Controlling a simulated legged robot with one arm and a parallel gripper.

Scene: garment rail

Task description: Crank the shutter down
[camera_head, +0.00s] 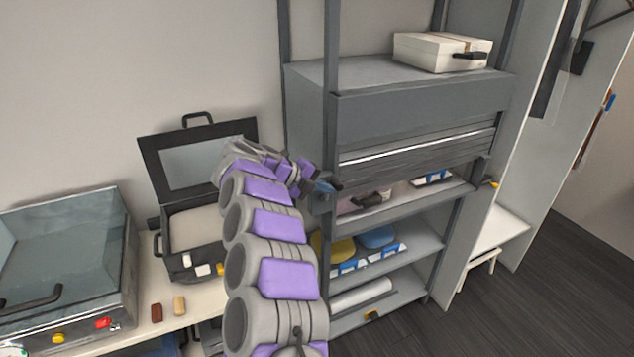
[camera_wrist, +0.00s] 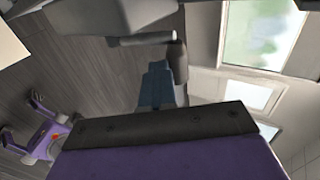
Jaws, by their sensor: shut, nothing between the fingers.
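The grey slatted shutter (camera_head: 415,155) hangs partly lowered in the front of a grey housing on the rack, with an open gap below it. A dark crank (camera_head: 334,185) is at the left side of the shutter housing, mostly hidden by my gripper. In the wrist view the crank (camera_wrist: 178,62) shows as a dark bar with an upright grip. My gripper (camera_head: 322,187) is at the rack's left post, its blue fingers (camera_wrist: 155,85) shut and empty, right beside the crank grip. I cannot tell whether they touch.
Items stand in the gap below the shutter, and a white case (camera_head: 443,52) lies on the housing. Lower shelves hold yellow and blue items (camera_head: 375,237). An open black case (camera_head: 190,240) and a glass-lidded box (camera_head: 70,265) stand on the bench at left. Floor (camera_head: 545,285) is clear at right.

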